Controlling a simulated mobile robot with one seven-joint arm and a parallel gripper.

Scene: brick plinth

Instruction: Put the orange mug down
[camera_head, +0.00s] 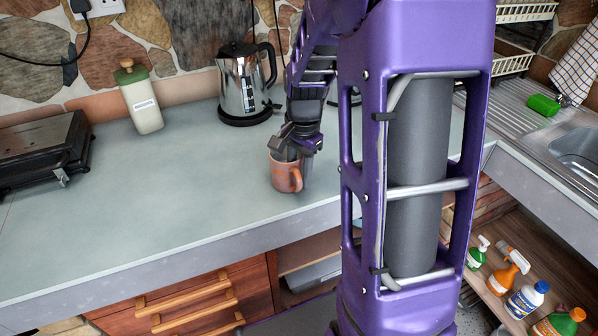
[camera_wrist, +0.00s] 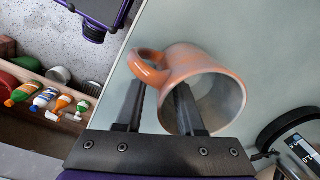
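The orange mug (camera_head: 285,174) is upright near the front of the grey-green counter, and no clear gap shows beneath it. In the wrist view the orange mug (camera_wrist: 194,62) has its mouth toward the camera and its handle at the upper left. My gripper (camera_head: 289,153) is at the mug's rim from above. In the wrist view my gripper (camera_wrist: 161,88) has one finger inside the mug and the other outside, near the handle. The mug's wall lies between the fingers, with visible space on both sides. The fingers look open.
A steel kettle (camera_head: 246,83) stands behind the mug. A white canister with a green lid (camera_head: 141,97) and a dark grill (camera_head: 43,150) are on the left. A sink (camera_head: 580,150) is on the right, with several bottles on the shelf below. The counter (camera_head: 165,190) left of the mug is clear.

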